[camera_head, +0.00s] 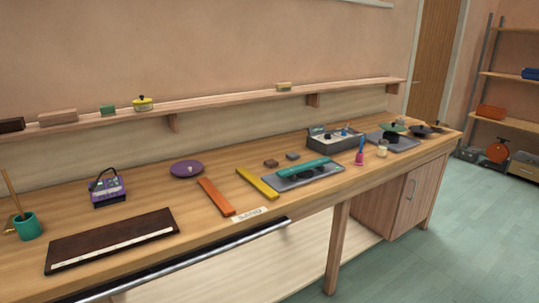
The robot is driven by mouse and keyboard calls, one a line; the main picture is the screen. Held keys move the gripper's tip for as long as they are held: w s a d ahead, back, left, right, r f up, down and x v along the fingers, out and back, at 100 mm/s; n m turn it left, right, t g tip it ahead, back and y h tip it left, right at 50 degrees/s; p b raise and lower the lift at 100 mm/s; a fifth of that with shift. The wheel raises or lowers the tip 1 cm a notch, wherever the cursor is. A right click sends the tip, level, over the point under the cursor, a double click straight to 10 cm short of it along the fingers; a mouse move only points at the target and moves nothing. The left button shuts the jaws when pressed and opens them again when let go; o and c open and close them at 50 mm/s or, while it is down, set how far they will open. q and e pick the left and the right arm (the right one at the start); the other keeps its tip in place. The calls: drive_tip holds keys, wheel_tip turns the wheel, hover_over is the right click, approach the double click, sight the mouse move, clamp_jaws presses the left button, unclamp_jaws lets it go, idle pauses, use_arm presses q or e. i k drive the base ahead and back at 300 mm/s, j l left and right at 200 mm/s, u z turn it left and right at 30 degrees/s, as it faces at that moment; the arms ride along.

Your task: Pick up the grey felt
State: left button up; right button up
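Several grey things lie on the wooden workbench (200,225), and I cannot tell for sure which is the felt. A small dark grey block (292,156) lies near the middle, just right of a small brown block (271,163). A flat grey slab or tray (325,179) lies in front of them with a teal ridged bar (303,169) on it. Another flat grey piece (391,144) lies toward the right end, with dark dish-like items on and beside it. Neither of my grippers is in view.
An orange strip (216,197) and a yellow strip (257,183) lie left of the slab. A grey box (334,138) stands behind it. A pink-and-blue upright item (360,152) stands to its right. A dark board (112,240) and teal cup (27,226) are at left. A metal rail (190,262) runs along the front.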

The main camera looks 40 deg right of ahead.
sight(292, 156)
drive_tip(key=l+u, duration=0.35)
drive_tip(key=l, duration=0.6)
drive_tip(key=l+u, duration=0.35)
drive_tip(key=l, duration=0.55)
drive_tip(key=k+l, duration=0.1)
drive_tip(key=l, duration=0.85)
drive_tip(key=k+l+u, duration=0.1)
drive_tip(key=l, duration=0.35)
drive_tip(key=k+l, duration=0.15)
drive_tip(key=l, duration=0.35)
